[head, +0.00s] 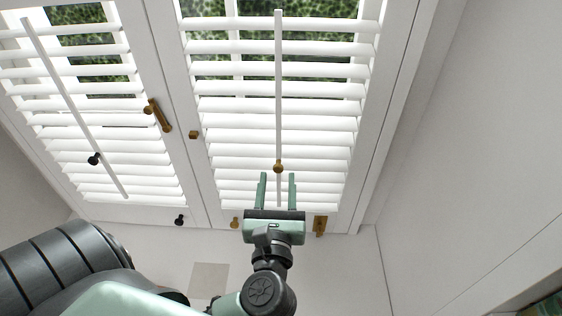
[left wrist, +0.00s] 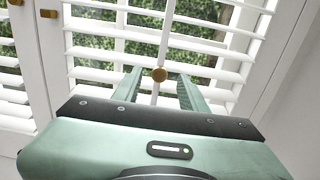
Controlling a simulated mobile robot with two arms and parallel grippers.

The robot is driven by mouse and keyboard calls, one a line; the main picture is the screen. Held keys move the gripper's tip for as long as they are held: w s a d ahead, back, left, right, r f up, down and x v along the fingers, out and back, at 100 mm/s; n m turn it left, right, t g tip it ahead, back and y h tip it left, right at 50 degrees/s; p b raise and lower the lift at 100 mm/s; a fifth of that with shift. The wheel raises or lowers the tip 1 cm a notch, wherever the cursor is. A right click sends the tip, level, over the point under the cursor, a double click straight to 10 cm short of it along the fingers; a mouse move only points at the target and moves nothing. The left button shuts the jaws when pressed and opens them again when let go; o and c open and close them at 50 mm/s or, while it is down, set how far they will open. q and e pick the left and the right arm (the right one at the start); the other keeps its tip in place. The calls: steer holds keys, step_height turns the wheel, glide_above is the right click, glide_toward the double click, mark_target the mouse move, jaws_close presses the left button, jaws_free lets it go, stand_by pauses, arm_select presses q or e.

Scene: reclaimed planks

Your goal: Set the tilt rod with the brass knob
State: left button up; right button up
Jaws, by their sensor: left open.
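The tilt rod with the brass knob (head: 278,167) is a white vertical bar (head: 278,85) in front of the right shutter's white slats. In the left wrist view the brass knob (left wrist: 159,74) shows between and beyond the two fingertips. My left gripper (head: 277,176) is open, its green fingers pointing up on either side of the rod, just below the knob in the head view. It also shows in the left wrist view (left wrist: 158,78). I cannot tell how far the fingertips are from the rod in depth. My right gripper is in neither view.
The left shutter has another tilt rod (head: 73,107) with a black knob (head: 94,159). A brass latch (head: 158,115) is on the frame between the shutters. Brass fittings (head: 320,225) and a black knob (head: 179,220) are along the lower frame. A white wall (head: 470,130) stands on the right.

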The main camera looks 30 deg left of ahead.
mark_target(278, 170)
arm_select(q)
steer(key=p+x, duration=0.1)
steer(key=x, duration=0.3)
steer(key=shift+w+a+f, duration=0.1)
steer(key=shift+w, duration=0.1)
steer(key=shift+w+a, duration=0.15)
steer(key=shift+w, duration=0.05)
steer(key=shift+f, duration=0.1)
jaws_close()
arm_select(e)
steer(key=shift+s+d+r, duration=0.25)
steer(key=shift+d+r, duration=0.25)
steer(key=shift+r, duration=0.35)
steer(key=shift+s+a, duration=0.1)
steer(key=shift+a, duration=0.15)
